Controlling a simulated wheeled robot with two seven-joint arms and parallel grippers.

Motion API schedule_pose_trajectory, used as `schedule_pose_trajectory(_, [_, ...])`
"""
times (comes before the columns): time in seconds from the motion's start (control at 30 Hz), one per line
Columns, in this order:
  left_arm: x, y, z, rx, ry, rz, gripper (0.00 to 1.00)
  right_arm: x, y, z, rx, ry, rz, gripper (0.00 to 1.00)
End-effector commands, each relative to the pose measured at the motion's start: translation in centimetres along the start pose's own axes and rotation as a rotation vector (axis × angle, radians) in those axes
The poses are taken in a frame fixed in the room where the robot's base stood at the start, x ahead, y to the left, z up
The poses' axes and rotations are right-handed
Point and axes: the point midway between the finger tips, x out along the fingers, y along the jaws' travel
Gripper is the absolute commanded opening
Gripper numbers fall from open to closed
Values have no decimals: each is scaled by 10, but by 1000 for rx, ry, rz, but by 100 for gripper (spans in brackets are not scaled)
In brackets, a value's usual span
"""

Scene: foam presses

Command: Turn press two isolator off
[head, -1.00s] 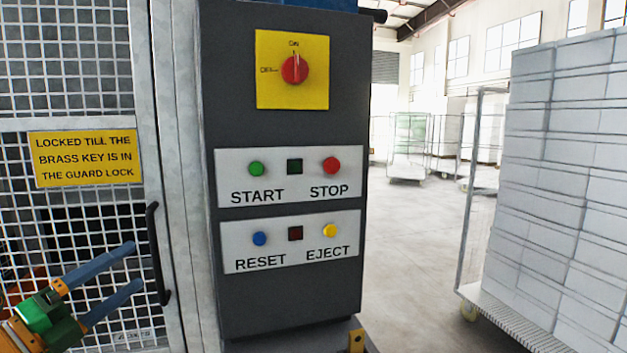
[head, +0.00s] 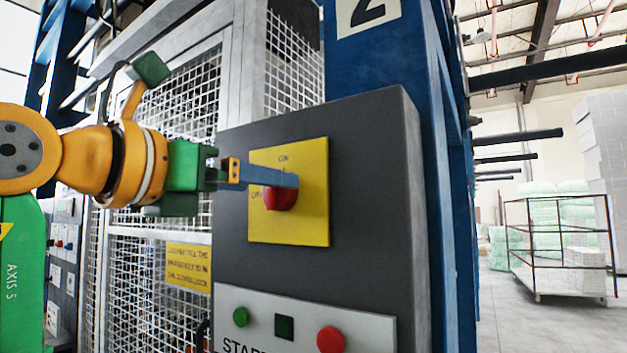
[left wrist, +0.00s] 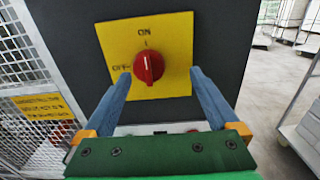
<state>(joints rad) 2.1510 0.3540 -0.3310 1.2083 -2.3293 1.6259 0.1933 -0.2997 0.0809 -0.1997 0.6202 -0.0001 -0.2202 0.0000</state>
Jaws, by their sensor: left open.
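The isolator is a red rotary knob (left wrist: 149,67) on a yellow plate (left wrist: 170,30) marked ON at the top and OFF at the left. In the left wrist view the knob's pointer is up, at ON. In the head view the knob (head: 281,197) is partly hidden behind a blue finger. My left gripper (left wrist: 160,80) is open, with one blue finger on each side of the knob and a gap to it on both sides. In the head view the left gripper (head: 292,181) reaches in from the left, in front of the plate. My right gripper is not in view.
The dark control box (head: 370,180) also carries a panel with a green START button (head: 240,317) and a red button (head: 330,339). A mesh guard (head: 185,290) with a yellow notice (head: 188,267) is at the left. A blue post (head: 400,60) bears the number 2.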

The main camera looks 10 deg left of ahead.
Motion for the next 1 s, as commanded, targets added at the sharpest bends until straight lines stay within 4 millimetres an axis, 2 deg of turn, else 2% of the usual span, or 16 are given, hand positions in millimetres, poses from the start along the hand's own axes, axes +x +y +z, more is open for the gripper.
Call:
schedule_pose_trajectory(0.1, [26, -1, 4, -3, 7, -4, 94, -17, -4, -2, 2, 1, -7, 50])
schedule_pose_trajectory(0.23, [47, 0, 3, -2, 6, -4, 94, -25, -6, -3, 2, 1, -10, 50])
schedule_pose_trajectory(0.37, [56, -1, 0, -1, 4, -4, 94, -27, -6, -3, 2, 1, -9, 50])
schedule_pose_trajectory(0.53, [56, -1, -1, -1, 3, -4, 94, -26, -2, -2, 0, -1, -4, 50])
schedule_pose_trajectory(0.57, [56, -1, -1, -1, 3, -4, 91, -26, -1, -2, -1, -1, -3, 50])
schedule_pose_trajectory(0.87, [56, 0, -1, -2, 3, -4, 10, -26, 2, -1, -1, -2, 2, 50])
schedule_pose_trajectory(1.0, [55, 0, -1, -2, 3, -4, 10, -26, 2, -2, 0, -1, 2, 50])
